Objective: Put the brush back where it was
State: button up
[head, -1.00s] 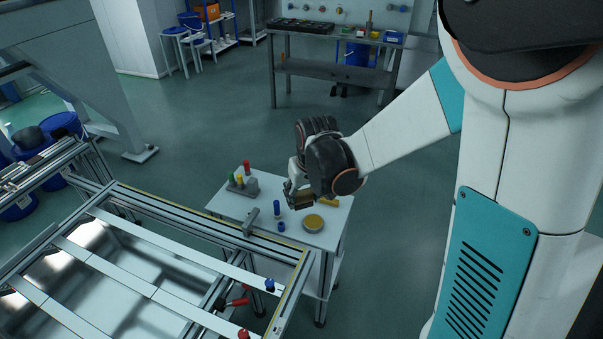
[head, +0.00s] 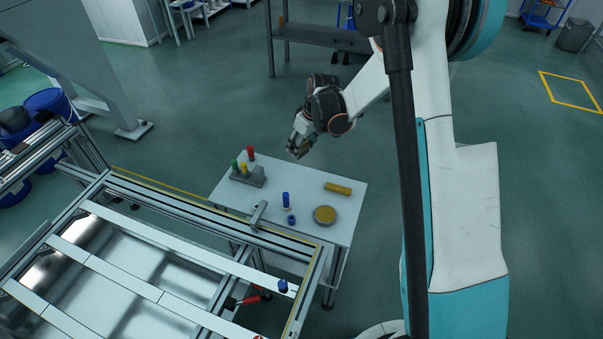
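My gripper (head: 296,151) is above the far edge of a small white table (head: 225,197), pointing down and left. It is small and dark in the head view, so I cannot tell how its fingers stand or whether a brownish patch beside them is a held thing. I cannot clearly pick out a brush. A yellow-brown bar (head: 338,188) lies on the table, right of and below the gripper in the picture. A round yellow-topped tin or disc (head: 325,215) lies nearer. A blue-topped upright piece (head: 286,200) stands left of it.
A grey holder (head: 255,177) with red, green and yellow pieces stands at the table's left. A small blue piece (head: 291,219) sits near the front. A metal frame (head: 150,205) with a grey clamp (head: 259,214) borders the table.

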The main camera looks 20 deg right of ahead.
notch_tip(320, 180, down, 12)
jog(key=b, duration=0.3)
jog(key=shift+r+b, duration=0.2)
jog(key=shift+b, duration=0.15)
jog(key=shift+f, duration=0.15)
jog(key=o, duration=1.1)
